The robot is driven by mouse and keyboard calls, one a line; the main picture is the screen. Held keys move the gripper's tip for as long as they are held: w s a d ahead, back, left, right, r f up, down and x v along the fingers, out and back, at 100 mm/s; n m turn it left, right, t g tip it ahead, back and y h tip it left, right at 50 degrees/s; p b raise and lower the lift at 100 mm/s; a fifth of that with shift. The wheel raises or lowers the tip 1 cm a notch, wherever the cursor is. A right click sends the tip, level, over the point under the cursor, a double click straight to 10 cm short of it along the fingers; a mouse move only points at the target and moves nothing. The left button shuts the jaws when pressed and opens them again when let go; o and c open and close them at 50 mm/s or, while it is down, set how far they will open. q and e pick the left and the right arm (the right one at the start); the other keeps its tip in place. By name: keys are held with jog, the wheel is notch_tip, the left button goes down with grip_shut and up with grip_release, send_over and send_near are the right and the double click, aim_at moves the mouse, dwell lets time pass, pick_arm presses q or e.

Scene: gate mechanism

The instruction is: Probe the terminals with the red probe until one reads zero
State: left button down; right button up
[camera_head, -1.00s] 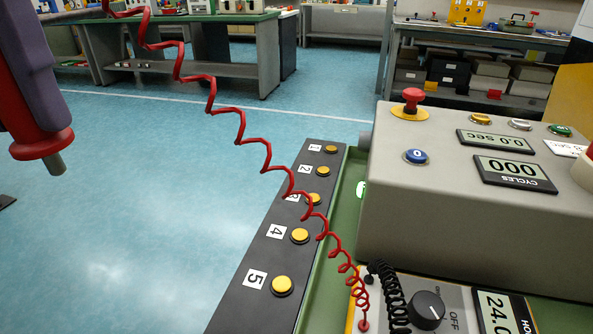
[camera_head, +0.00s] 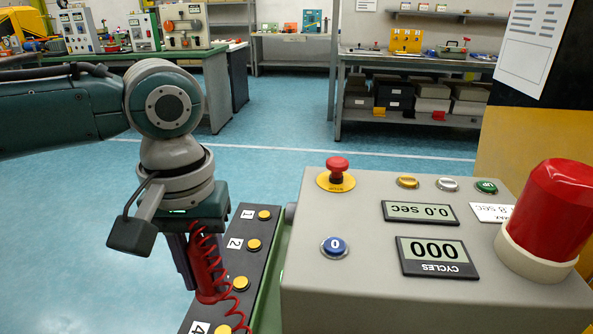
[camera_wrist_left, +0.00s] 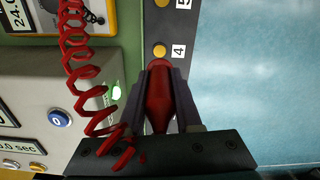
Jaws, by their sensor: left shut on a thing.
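My left gripper (camera_head: 195,275) is shut on the red probe (camera_head: 207,270) and points down over the black terminal strip (camera_head: 262,236). The coiled red cord hangs around it. In the head view, yellow terminals 1 (camera_head: 264,215), 2 (camera_head: 254,244) and an unlabelled-looking third (camera_head: 240,283) show, with terminal 4 (camera_head: 223,330) at the bottom edge. In the left wrist view the probe (camera_wrist_left: 159,95) sits between the fingers, close to terminal 4 (camera_wrist_left: 159,51). The probe's tip is hidden, so contact cannot be told. The meter (camera_wrist_left: 22,15) shows only partly, reading 24.0. My right gripper is out of view.
The grey control box (camera_head: 400,285) stands right of the strip, with a red mushroom button (camera_head: 337,166), a blue button (camera_head: 334,247) and a large red dome (camera_head: 553,210). Its displays read 000 and 0.0 SEC. Open blue floor lies left of the strip.

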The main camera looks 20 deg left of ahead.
aim_at(213, 300)
pick_arm(q)
jog(key=shift+w+f, duration=0.1)
jog(key=shift+f, duration=0.5)
notch_tip(213, 300, down, 4)
jog(key=b, duration=0.5)
jog(key=shift+b, duration=0.35)
jog(key=shift+f, duration=0.25)
jog(key=shift+f+b, duration=0.35)
jog(key=shift+f, duration=0.3)
jog(key=shift+r+p, duration=0.1)
jog(key=shift+p, duration=0.45)
